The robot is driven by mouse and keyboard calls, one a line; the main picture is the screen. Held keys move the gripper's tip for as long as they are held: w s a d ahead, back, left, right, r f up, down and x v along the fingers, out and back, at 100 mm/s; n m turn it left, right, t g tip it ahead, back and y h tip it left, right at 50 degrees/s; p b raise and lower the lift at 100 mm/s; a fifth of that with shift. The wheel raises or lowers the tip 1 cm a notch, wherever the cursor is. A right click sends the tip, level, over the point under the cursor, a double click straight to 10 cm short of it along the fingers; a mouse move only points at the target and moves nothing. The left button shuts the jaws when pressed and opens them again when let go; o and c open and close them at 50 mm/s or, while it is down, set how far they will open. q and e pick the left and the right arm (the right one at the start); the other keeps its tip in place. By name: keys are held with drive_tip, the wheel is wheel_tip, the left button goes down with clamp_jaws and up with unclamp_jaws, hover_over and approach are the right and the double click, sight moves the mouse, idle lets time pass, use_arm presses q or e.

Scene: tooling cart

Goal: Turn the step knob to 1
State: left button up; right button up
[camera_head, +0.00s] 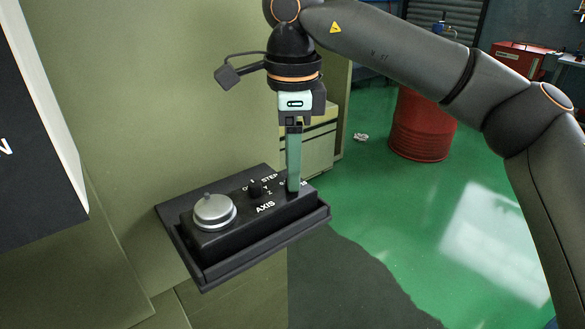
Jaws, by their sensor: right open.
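A black control box (240,229) sits in a dark tray on the green cart wall. It carries a large silver dial (214,210), a small black knob (255,188) and white lettering that includes STEP and AXIS. My right gripper (293,188) points straight down at the right end of the box, near the STEP lettering. Its fingers are seen edge-on, one in front of the other, and it is open. The fingertips cover the spot right of the small knob, so a knob there is hidden. I cannot tell whether they touch anything. My left gripper is out of view.
The tray (268,262) has a raised rim around the box. A dark panel (35,150) stands at the left. A red drum (420,125) and a red box (518,60) stand farther back. The green floor at right is mostly clear.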

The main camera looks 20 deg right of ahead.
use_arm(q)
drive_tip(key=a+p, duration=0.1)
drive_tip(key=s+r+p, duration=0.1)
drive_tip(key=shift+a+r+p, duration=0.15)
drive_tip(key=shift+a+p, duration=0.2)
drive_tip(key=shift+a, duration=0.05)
use_arm(e)
wheel_tip(320, 180, up, 11)
drive_tip(key=shift+s, duration=0.2)
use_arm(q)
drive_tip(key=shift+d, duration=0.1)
use_arm(e)
drive_tip(key=shift+f, duration=0.1)
